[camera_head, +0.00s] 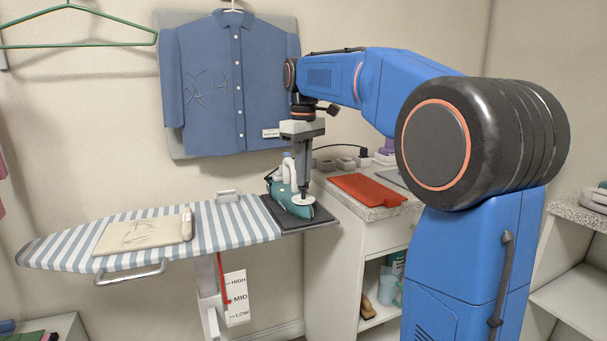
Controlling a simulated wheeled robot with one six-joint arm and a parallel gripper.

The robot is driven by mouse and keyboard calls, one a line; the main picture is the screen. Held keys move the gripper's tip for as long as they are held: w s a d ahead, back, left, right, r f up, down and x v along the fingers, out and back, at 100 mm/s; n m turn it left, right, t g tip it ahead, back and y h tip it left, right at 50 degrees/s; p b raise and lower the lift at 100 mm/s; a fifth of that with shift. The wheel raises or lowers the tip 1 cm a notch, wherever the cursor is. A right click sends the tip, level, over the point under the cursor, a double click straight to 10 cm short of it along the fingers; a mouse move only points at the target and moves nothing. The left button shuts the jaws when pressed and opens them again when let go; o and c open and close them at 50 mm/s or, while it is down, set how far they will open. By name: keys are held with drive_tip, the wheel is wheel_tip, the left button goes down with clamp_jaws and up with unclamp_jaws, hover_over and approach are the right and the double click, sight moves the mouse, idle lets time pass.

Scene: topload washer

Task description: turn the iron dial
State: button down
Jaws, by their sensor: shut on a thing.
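A teal and white iron (289,199) rests on a dark pad (270,209) at the right end of the striped ironing board. Its round white dial (303,199) is on the side facing me. My gripper (303,188) points straight down from above, with its fingertips at the dial. The gripper is shut on the dial. The fingertips cover part of the dial, and its markings are too small to read.
The ironing board (70,245) carries a folded beige cloth (140,234). A counter (368,211) with a red cloth (365,188) stands right of the iron. A blue shirt (225,85) hangs behind. A green hanger (80,45) is at the upper left.

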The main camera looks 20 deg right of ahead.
drive_tip(key=m, duration=1.3)
drive_tip(key=shift+m, duration=0.4)
drive_tip(key=m, duration=1.2)
drive_tip(key=shift+m, duration=0.3)
drive_tip(key=c, duration=1.9)
unclamp_jaws()
drive_tip(key=shift+o, duration=0.2)
drive_tip(key=shift+r, duration=0.1)
wheel_tip(320, 180, up, 17)
